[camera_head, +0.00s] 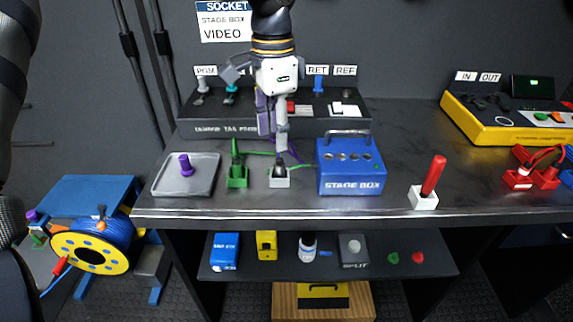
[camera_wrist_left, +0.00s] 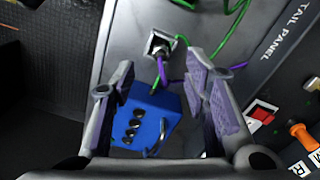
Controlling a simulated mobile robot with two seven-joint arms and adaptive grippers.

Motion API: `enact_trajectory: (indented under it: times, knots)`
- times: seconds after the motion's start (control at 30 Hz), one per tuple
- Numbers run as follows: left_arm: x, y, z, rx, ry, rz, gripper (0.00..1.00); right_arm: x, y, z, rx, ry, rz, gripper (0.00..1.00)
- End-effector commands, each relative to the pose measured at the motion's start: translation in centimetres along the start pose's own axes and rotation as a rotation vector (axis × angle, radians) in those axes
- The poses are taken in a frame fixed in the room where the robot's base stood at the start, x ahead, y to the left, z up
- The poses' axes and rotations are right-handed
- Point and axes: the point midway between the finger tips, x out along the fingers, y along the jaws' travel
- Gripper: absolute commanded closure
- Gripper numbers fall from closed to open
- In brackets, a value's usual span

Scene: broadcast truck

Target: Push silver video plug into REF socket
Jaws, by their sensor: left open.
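My left gripper (camera_head: 273,138) is open and points down over the bench, just above a small grey holder (camera_head: 279,181). A dark grey plug (camera_head: 280,167) stands in that holder; it looks like the silver plug, but its colour is hard to tell. Nothing is gripped. The REF label (camera_head: 345,70) is at the right end of the tail panel (camera_head: 215,127); the socket under it is too small to make out.
A blue stage box (camera_head: 350,184) stands right of the holder. A green plug in a green holder (camera_head: 237,181) and a tray (camera_head: 203,186) with a purple plug are left. A red-handled piece (camera_head: 433,175) stands farther right. Green and purple cables cross the bench behind the holders.

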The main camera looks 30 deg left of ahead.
Motion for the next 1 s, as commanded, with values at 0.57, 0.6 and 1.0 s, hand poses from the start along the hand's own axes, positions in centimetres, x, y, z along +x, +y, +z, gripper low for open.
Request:
enact_trajectory:
  times: [0.57, 0.6, 1.0]
  knots:
    - [7.8, 0.0, -0.8, 0.000, 0.001, 0.001, 0.58, 1.1, 0.0, 0.7, 0.000, -0.032, 0.001, 0.60]
    - [7.8, 0.0, -0.8, 0.000, 0.001, 0.000, 0.58, 1.1, 0.0, 0.7, 0.000, -0.032, 0.001, 0.60]
    - [7.7, 0.0, -0.8, 0.000, 0.001, 0.000, 1.00, 1.1, 0.0, 0.7, 0.000, -0.031, 0.001, 0.60]
